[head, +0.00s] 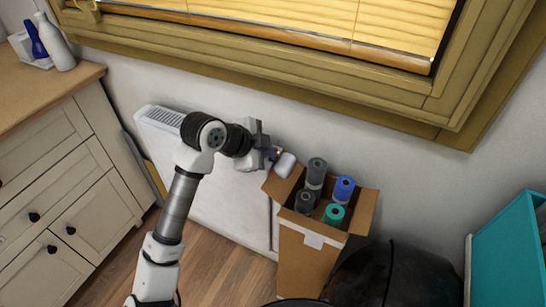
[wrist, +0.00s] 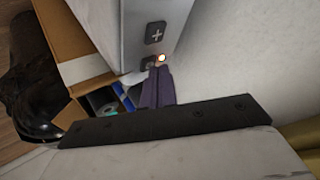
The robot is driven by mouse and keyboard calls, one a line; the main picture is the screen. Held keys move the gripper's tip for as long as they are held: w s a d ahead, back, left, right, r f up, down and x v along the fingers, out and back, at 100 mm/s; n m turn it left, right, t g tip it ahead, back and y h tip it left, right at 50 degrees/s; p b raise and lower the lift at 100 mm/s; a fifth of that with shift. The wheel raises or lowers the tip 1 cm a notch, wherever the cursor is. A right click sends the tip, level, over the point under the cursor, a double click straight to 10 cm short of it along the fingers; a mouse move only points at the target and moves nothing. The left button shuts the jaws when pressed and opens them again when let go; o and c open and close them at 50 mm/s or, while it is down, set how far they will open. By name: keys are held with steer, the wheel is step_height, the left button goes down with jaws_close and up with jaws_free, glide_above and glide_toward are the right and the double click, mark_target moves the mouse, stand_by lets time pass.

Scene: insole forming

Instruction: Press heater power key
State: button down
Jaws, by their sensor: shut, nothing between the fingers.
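The heater (head: 232,190) is a white panel standing against the wall under the window, and my arm reaches over it to its right end. In the wrist view its light grey end face (wrist: 125,28) carries a dark key with a plus sign (wrist: 155,33). A second dark key (wrist: 147,64) lies below it, partly hidden by my fingertips, so its symbol cannot be read. A small light (wrist: 162,58) glows orange-white beside that key. My gripper (wrist: 160,70) is shut and empty, with its tips at the lower key; whether they touch it cannot be told. It also shows in the head view (head: 274,154).
An open cardboard box (head: 305,262) with several rolls stands close to the heater's right end. A dark rounded bag (head: 395,275) and a teal container (head: 510,250) are farther right. A drawer cabinet (head: 55,190) stands at left. The window sill (head: 300,90) runs above.

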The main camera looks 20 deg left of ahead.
mark_target(269, 160)
steer(key=shift+f, duration=0.15)
steer(key=shift+r, duration=0.65)
step_height(269, 160, up, 6)
steer(key=p, duration=0.4)
stand_by(0.3)
stand_by(1.5)
